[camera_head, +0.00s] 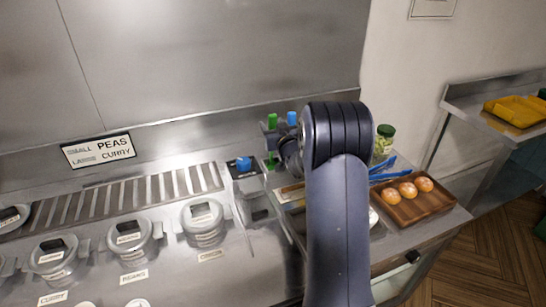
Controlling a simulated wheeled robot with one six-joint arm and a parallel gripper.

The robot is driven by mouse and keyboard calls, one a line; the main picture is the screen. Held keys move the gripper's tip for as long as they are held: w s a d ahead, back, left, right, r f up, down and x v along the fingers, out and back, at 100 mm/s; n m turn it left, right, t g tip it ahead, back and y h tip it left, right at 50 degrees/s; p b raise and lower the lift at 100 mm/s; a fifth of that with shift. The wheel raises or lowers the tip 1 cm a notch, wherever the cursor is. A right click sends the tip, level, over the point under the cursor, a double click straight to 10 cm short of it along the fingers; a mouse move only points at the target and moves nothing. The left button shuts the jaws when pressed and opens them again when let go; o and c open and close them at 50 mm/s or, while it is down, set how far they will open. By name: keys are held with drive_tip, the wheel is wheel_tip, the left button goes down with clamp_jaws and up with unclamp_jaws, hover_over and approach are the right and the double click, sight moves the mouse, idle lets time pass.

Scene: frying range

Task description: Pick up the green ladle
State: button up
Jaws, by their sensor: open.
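The green ladle (272,120) stands near the back wall, right of the label sign. Its green handle shows above and below my gripper, and the middle is hidden behind it. My gripper (270,140) is open at the handle, seen mostly from behind the dark arm. I cannot tell whether the handle lies between the fingers or touches them. The ladle's bowl is not visible.
A blue handle (292,118) stands just right of the green one, and another blue-topped utensil (243,164) sits to the left. Lidded pots (203,222) fill the left counter. A brown tray (415,212) with round orange-brown items, blue tongs (383,168) and a green-lidded jar (384,143) are on the right.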

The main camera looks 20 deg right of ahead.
drive_tip(key=shift+c, duration=0.2)
drive_tip(key=c, duration=1)
drive_tip(key=shift+c, duration=0.2)
drive_tip(key=shift+r, duration=0.15)
